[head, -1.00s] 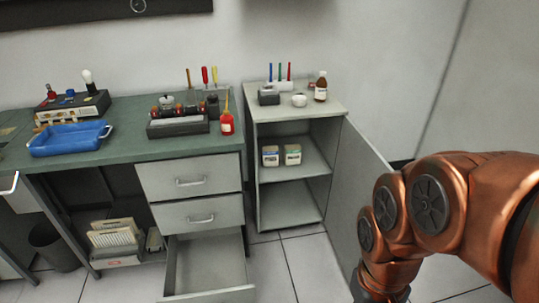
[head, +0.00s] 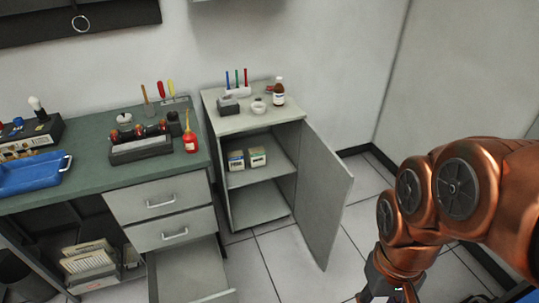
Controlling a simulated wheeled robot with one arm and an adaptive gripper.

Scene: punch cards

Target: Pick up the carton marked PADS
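Two small white cartons stand side by side on the middle shelf of the open grey cabinet (head: 288,212). The left carton (head: 236,160) has a bluish band and the right carton (head: 257,157) a greenish one. Their print is too small to read, so I cannot tell which is marked PADS. My copper arm comes in from the right. My gripper (head: 390,291) is at the bottom edge, low and to the right of the cabinet, well apart from the cartons. Its fingers are cut off by the frame.
The cabinet door (head: 325,195) stands open on the right, between the shelf and my arm. A bottle (head: 279,92) and small items stand on the cabinet top. An open drawer (head: 190,272) juts from the green bench (head: 90,190). Tiled floor is clear in front.

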